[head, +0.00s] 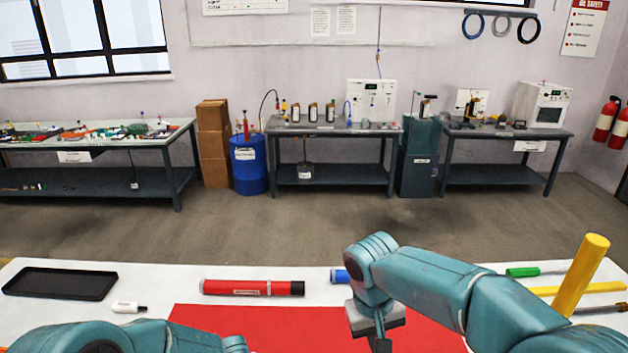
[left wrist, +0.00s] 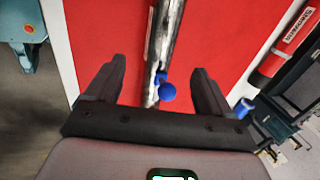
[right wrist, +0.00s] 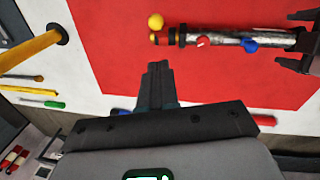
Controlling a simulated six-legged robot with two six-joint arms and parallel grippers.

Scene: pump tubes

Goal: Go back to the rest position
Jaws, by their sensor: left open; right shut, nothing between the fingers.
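A grey metal pump tube (right wrist: 222,38) with a yellow ball at one end and red and blue knobs lies over the red mat (head: 300,325). My left gripper (left wrist: 158,80) is open. Its fingers are either side of the tube's line, with a blue knob (left wrist: 168,92) between them in the picture; I cannot tell if they touch it. In the right wrist view my left fingers (right wrist: 298,40) stand around the tube's right end. My right gripper (right wrist: 158,66) is shut and empty, apart from the tube. In the head view my arms hide the tube.
On the white table are a black tray (head: 60,283), a white bottle (head: 128,307), a red cylinder (head: 250,288), a blue-ended item (head: 341,275) partly behind my right arm, a green-handled tool (head: 522,272) and a yellow post (head: 580,275). Workbenches (head: 330,173) stand beyond open floor.

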